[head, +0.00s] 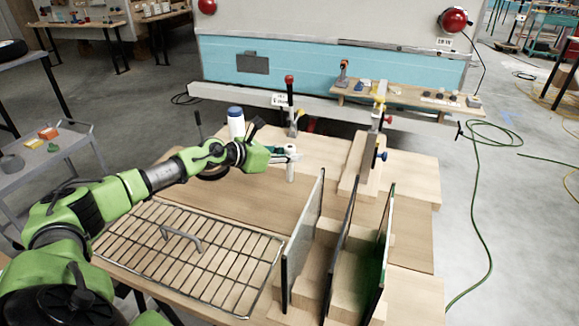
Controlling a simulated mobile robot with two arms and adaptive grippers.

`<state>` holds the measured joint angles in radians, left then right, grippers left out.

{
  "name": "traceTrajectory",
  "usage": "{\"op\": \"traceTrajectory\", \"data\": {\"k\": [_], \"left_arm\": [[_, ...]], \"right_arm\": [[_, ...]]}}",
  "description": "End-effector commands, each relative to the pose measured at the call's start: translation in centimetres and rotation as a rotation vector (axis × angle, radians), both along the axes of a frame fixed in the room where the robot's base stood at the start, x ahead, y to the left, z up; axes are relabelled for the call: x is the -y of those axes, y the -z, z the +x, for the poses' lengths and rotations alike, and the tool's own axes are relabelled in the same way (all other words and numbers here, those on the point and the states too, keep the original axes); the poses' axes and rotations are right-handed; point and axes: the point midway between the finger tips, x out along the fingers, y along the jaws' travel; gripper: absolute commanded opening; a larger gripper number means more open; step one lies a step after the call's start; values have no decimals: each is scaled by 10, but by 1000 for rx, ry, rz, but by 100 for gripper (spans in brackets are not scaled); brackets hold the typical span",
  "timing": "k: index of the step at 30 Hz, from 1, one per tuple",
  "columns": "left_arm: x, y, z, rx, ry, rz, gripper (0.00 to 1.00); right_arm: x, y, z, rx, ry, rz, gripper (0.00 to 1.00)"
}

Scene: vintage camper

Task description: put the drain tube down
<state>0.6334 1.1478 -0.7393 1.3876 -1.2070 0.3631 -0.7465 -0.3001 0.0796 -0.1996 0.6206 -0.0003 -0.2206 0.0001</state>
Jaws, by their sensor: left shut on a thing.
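My left gripper (285,155) reaches in from the left over the far part of the wooden workbench (250,193). It is shut on a small, pale, upright piece that I take to be the drain tube (291,166). Part of the tube is hidden by the fingers. At this size I cannot tell whether its lower end touches the bench. My right gripper is not in view.
A wire rack (190,255) with a handle lies at the front left. Upright panels (304,240) stand in wooden slots at the front right. A blue-and-white canister (236,122) and a red-knobbed clamp (290,100) are behind the gripper. Bare board lies between rack and gripper.

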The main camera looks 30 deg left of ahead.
Motion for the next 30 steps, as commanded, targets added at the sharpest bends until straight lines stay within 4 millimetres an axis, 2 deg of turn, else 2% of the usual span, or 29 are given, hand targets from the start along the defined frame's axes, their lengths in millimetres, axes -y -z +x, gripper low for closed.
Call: {"op": "traceTrajectory", "data": {"k": [7,21,22,24,30], "left_arm": [[-2,32,4,-2,0,-3,2],[-3,41,4,1,-1,1,2],[-3,41,4,0,-1,1,26],[-2,40,4,0,-1,1,40],[-2,40,4,0,-1,1,40]], "right_arm": [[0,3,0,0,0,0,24],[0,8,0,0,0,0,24],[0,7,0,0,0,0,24],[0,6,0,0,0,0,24],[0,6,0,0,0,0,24]]}}
